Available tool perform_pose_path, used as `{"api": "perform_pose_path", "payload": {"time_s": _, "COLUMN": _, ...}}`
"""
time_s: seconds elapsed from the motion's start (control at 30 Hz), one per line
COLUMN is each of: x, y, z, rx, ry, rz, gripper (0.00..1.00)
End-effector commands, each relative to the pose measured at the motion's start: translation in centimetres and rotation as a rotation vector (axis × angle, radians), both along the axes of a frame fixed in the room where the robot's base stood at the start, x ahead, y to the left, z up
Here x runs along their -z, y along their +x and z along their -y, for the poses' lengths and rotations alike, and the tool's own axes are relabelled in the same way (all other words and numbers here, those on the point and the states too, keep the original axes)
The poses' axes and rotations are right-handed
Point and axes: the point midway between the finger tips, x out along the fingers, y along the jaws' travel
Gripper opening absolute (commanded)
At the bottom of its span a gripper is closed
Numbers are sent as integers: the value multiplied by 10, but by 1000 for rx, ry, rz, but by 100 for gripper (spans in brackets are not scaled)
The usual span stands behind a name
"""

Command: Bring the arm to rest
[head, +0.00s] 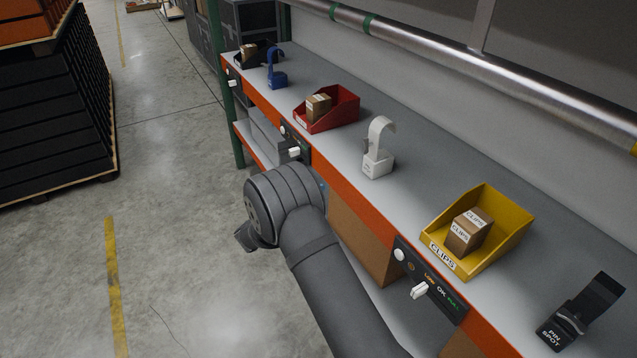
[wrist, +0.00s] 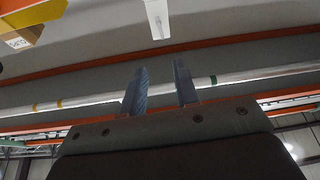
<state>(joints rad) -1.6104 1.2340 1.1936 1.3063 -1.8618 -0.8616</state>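My arm reaches up from the bottom of the head view, with its wrist beside the front edge of the shelf, over the aisle. Only a dark part near its end shows there; the fingers cannot be made out. In the wrist view my gripper (wrist: 160,72) has its two blue-grey fingers apart, with nothing between them.
A stacked pallet (head: 50,125) stands left. The floor (head: 170,220) between is clear.

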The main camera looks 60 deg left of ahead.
Motion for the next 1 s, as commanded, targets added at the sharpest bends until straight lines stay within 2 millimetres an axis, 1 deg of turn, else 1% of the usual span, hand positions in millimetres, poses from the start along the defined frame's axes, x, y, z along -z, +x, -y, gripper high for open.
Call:
{"api": "perform_pose_path", "payload": {"time_s": 0.27, "x": 0, "y": 1, "z": 0, "rx": 0, "ry": 0, "rz": 0, "gripper": 28}}
{"api": "perform_pose_path", "payload": {"time_s": 0.37, "x": -2, "y": 6, "z": 0, "rx": 1, "ry": 0, "rz": 0, "gripper": 28}}
{"api": "perform_pose_path", "payload": {"time_s": 0.47, "x": -6, "y": 16, "z": -1, "rx": 2, "ry": 1, "rz": 0, "gripper": 28}}
{"api": "perform_pose_path", "payload": {"time_s": 0.57, "x": -13, "y": 32, "z": -1, "rx": 3, "ry": 2, "rz": -1, "gripper": 28}}
{"api": "perform_pose_path", "payload": {"time_s": 1.0, "x": -46, "y": 113, "z": -4, "rx": 4, "ry": 2, "rz": -1, "gripper": 28}}
